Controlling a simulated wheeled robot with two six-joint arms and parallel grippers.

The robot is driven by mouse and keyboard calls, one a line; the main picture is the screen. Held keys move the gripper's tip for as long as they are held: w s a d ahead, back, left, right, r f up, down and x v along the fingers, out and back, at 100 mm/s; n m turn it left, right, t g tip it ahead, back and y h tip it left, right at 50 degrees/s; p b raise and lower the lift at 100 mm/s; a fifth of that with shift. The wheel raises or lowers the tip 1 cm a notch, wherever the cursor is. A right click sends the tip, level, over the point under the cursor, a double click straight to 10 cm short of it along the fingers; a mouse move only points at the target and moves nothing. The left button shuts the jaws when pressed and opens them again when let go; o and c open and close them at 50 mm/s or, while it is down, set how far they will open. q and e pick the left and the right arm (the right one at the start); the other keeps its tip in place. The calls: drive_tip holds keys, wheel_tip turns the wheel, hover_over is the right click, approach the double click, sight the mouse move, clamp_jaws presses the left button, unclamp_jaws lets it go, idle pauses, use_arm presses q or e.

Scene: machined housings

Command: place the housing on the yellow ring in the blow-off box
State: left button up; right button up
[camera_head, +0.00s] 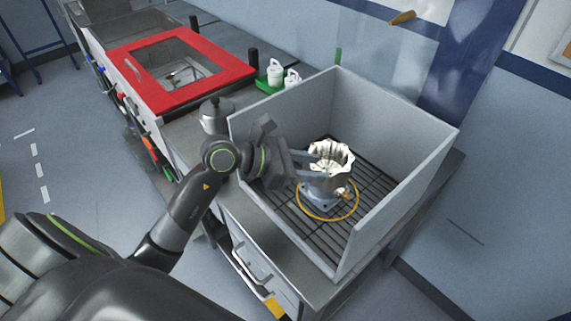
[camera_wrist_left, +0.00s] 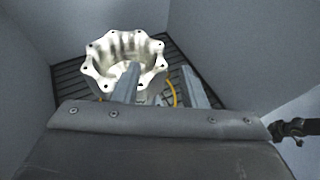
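The housing (camera_head: 331,158) is a pale metal part with a scalloped, open-topped rim. It stands upright in the blow-off box (camera_head: 398,200), its foot inside the yellow ring (camera_head: 356,209) on the dark slatted floor. My left gripper (camera_head: 322,170) reaches in from the left at the housing's side. In the left wrist view the housing (camera_wrist_left: 98,65) is ahead; one finger overlaps its opening and the other is outside, right of its wall. The fingers are apart, with a visible gap beside the wall. Part of the yellow ring (camera_wrist_left: 172,93) shows between them. My right gripper is not in view.
Grey upright walls enclose the box floor. A metal pot (camera_head: 215,116) stands left of the box. A red-framed basin cover (camera_head: 190,90) lies further back left. White bottles in a green tray (camera_head: 268,86) stand behind the box's left wall.

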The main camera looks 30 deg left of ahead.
use_arm(q)
drive_tip(key=b+v, duration=0.1)
drive_tip(key=v, duration=0.5)
drive_tip(key=shift+r, duration=0.1)
idle(0.6)
